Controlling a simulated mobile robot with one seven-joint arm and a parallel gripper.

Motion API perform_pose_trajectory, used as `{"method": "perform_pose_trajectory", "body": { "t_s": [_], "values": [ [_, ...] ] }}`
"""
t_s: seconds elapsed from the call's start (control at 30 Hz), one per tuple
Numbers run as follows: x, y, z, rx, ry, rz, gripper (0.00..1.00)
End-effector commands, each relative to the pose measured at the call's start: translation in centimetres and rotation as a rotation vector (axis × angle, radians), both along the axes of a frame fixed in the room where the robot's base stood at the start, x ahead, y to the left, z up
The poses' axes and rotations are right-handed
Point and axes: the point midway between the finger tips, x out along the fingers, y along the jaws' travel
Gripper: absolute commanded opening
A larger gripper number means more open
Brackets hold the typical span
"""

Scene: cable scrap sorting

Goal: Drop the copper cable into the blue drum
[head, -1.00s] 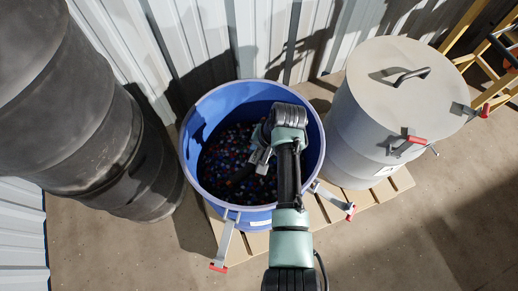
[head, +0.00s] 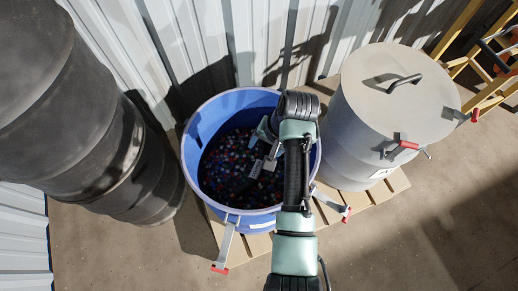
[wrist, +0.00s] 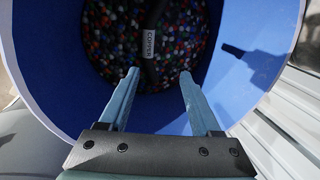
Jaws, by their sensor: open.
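The blue drum (head: 230,102) stands open on a pallet, with many small coloured granules inside. In the wrist view, its blue wall (wrist: 45,70) surrounds the scene below my gripper. The copper cable (wrist: 151,68) is black with a white label reading COPPER. It lies inside the drum over the granules, beyond my fingertips and apart from them; its ends are hard to make out. My gripper (wrist: 159,74) is open and empty, with its two blue-grey fingers spread. In the head view, my gripper (head: 268,152) is over the drum's opening, partly hidden by my wrist.
A grey lidded drum (head: 395,95) with a handle and red-tipped clamps stands close on the right. A tall dark drum stack (head: 75,110) is on the left. A corrugated wall (head: 190,40) is behind. A yellow ladder (head: 490,75) stands at the far right.

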Motion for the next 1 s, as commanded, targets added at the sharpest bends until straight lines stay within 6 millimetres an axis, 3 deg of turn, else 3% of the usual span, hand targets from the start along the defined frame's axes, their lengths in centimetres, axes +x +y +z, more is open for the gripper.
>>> {"method": "perform_pose_trajectory", "body": {
  "t_s": [0.1,0.3,1.0],
  "values": [
    [-0.3,-0.5,2.5,0.0,-0.002,-0.001,0.65],
    [-0.5,-1.0,4.5,-0.001,0.0,0.001,0.65],
    [-0.4,-1.1,5.0,-0.004,-0.011,0.004,0.65]
  ]
}}
